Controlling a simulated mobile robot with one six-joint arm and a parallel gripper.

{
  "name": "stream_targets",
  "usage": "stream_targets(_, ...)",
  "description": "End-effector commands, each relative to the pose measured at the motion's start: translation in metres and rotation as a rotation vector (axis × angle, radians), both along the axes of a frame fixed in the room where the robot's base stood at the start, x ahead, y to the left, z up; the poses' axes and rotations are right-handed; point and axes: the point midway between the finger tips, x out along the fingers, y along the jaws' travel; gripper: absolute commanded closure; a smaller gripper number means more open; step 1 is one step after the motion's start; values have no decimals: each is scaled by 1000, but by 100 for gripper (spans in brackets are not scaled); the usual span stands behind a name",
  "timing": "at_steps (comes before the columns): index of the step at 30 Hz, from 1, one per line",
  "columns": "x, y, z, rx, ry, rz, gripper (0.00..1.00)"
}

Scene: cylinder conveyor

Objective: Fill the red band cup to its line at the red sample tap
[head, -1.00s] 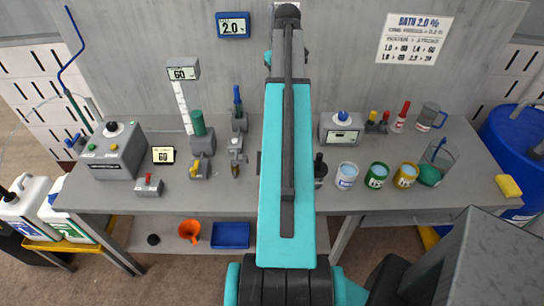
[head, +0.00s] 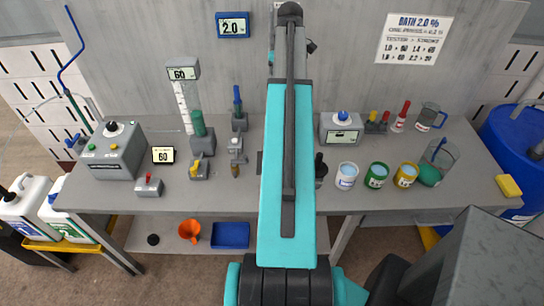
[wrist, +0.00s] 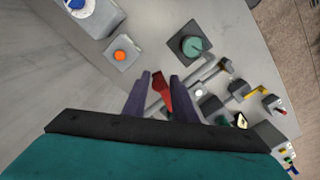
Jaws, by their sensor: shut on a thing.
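My gripper (wrist: 161,96) shows in the wrist view, with its two dark purple fingers closed around a red lever-like part (wrist: 163,92). The part looks like the red sample tap's handle, but the fingers cover some of it. In the head view my arm hides the gripper and the place where it works. I cannot make out the red band cup, its line or any liquid in it in either view. A small white round shape (wrist: 200,92) lies just right of the fingers; I cannot tell what it is.
A blue-handled tap (head: 238,110) and a green-topped one (head: 200,135) stand left of my arm. A white cup (head: 346,177), green cup (head: 376,176) and yellow cup (head: 405,176) stand right of it. A glass beaker (head: 440,160) and yellow sponge (head: 508,187) are farther right.

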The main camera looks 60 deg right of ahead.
Motion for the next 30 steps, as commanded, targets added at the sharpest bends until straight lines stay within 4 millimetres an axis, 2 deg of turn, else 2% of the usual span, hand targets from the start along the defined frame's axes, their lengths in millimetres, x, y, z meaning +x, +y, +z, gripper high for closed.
stream_targets(7, 4, -9, 1, -7, -4, 117, 95)
stream_targets(20, 5, -11, 1, -7, -4, 148, 95)
stream_targets(30, 10, -20, 1, -7, -4, 328, 95)
